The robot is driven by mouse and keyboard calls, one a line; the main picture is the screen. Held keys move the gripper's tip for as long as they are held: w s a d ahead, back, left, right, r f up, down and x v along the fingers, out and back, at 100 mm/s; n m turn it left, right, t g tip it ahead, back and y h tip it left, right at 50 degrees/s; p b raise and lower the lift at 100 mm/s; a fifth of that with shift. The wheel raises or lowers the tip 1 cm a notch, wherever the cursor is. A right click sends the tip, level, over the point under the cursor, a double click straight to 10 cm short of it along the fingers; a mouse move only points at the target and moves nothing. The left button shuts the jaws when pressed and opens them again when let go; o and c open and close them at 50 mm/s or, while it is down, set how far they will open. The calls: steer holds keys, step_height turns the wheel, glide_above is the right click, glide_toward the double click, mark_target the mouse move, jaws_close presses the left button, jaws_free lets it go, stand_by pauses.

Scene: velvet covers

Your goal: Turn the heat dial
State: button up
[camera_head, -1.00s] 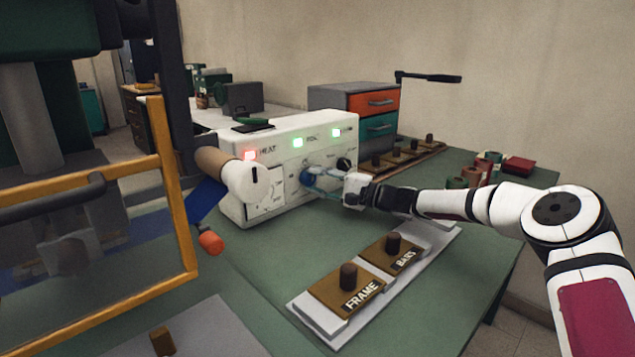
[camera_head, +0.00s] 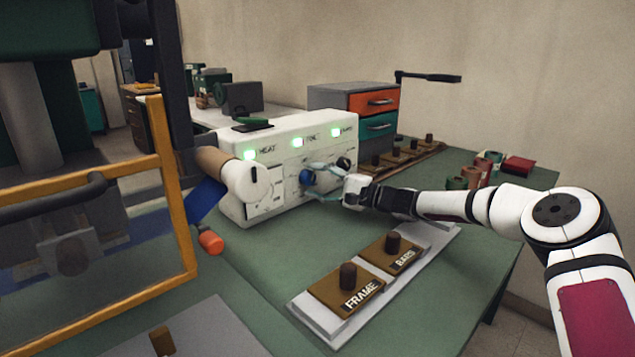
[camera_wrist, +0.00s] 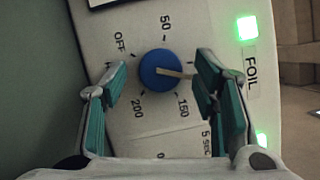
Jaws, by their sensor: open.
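The blue heat dial (camera_wrist: 160,69) sits on the white control box (camera_head: 232,205), with a pale pointer aimed right in the wrist view. Its scale reads OFF, 50, 150 and 200; the mark where the pointer aims is covered by a finger. My gripper (camera_wrist: 162,74) is open, one teal-padded finger on each side of the dial, with gaps between. In the head view the dial (camera_head: 306,178) shows between my fingers (camera_head: 314,180). The light above HEAT (camera_head: 250,155) is green.
Two more green lights, FOIL (camera_head: 298,142) and another (camera_head: 335,132), are lit. A black knob (camera_head: 344,164) is close to my fingers. FRAME (camera_head: 347,290) and BARS (camera_head: 394,253) blocks lie in front. A yellow-framed guard (camera_head: 167,180) stands left.

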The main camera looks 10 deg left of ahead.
steer(key=shift+o, duration=1.4)
step_height(320, 180, up, 10)
steer(key=shift+d+r, duration=0.15)
steer(key=shift+r, duration=0.1)
steer(key=shift+w+d, duration=0.1)
steer(key=shift+c, duration=1.4)
steer(key=shift+a+f, duration=0.15)
steer(key=shift+a, duration=0.05)
